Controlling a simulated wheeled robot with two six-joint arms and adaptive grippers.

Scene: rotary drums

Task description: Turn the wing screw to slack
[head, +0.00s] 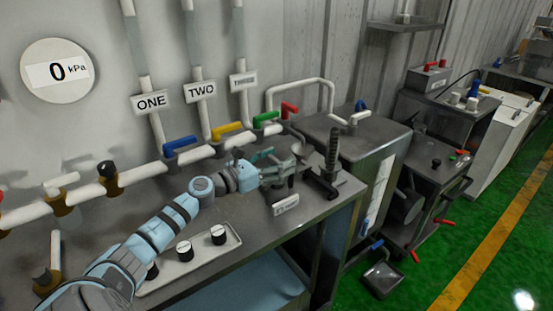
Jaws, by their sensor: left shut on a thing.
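My left arm reaches in from the left over the steel bench. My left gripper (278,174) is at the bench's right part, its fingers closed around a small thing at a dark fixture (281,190). The wing screw is largely hidden by the fingers, and its turn position cannot be told. A small label plate (286,205) stands in front of the fixture; its text is too small to read. A dark upright ribbed handle (333,150) on a black base is just right of the gripper. My right gripper is out of view.
White pipes with blue (181,144), yellow (227,130) and green (265,117) levers run along the wall behind the arm. A tray with several knobs (218,235) lies in front. A steel cabinet (352,140) stands right of the bench (262,222).

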